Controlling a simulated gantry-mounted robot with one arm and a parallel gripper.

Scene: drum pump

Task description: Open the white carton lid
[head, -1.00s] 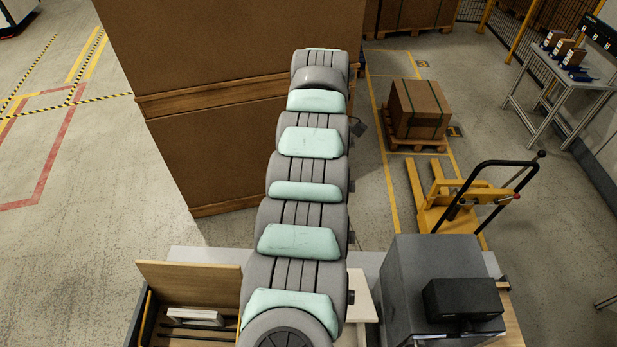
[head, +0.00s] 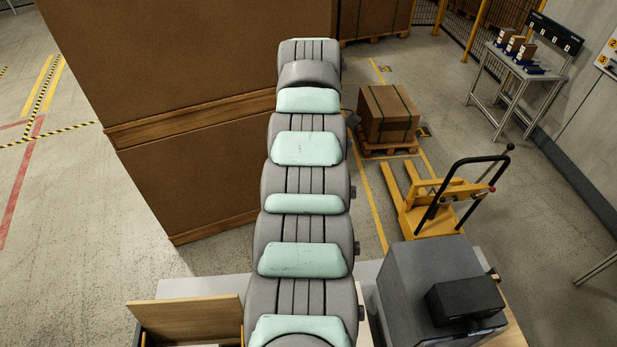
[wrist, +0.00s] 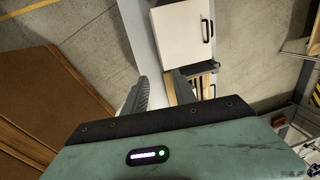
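In the wrist view, the two dark fingers of my gripper (wrist: 160,77) are spread apart with nothing visible between them. A white panel or box face (wrist: 180,34) with a black handle (wrist: 207,30) lies beyond the fingertips, apart from them. I cannot tell whether it is the white carton lid. No white carton can be made out for sure in the head view. My arm runs up the middle of that view, and my gripper is hidden there.
A tall brown crate (head: 190,170) stands left of my arm. A raised wooden flap (head: 185,318) is at the bottom left. A grey box (head: 430,285) with a black unit is at the bottom right. Beyond are a yellow pallet truck (head: 440,205) and a strapped box (head: 388,114).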

